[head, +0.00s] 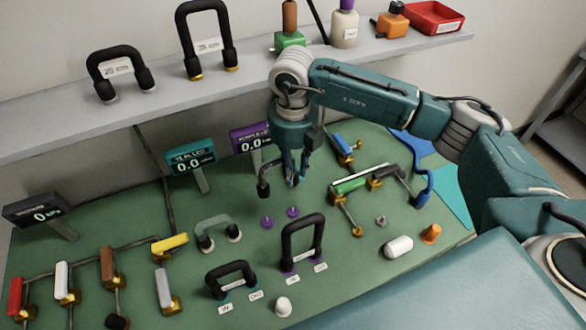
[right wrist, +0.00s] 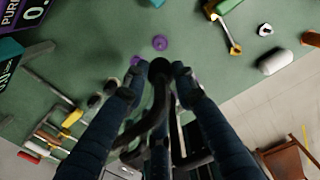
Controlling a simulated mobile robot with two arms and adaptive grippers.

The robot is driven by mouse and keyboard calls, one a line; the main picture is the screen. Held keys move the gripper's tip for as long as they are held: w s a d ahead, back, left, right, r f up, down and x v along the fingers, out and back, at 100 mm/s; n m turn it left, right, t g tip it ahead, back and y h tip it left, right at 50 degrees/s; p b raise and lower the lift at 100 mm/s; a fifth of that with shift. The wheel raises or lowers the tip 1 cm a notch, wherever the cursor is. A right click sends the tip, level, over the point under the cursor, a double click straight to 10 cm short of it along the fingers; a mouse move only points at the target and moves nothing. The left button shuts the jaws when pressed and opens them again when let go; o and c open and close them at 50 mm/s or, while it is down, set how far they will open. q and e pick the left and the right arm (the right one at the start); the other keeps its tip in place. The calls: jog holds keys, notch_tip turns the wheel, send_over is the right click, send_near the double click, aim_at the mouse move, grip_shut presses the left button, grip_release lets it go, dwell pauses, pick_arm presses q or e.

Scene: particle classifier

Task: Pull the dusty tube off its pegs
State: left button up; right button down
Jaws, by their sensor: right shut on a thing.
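My right gripper (head: 291,172) hangs over the middle of the green board with its fingers pointing down. It is shut on a dark curved tube (head: 263,189). One black end of the tube hangs to the left of the fingers, clear of the board. In the right wrist view the tube (right wrist: 160,72) shows between the fingers, partly hidden by them. Two bare purple pegs (head: 292,212) stand on the board below the gripper, apart from the tube. Whether dust lies on the tube is too small to tell. My left gripper is not in view.
A black tube (head: 302,234), a smaller black one (head: 232,275) and a grey-green one (head: 216,222) stand on the board. Valves with coloured handles (head: 165,290) fill its left. A white cylinder (head: 398,246) lies at right. A shelf (head: 180,93) runs behind.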

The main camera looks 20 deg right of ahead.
aim_at(293, 156)
jog(key=shift+r+p, duration=0.65)
jog(key=shift+r, duration=0.85)
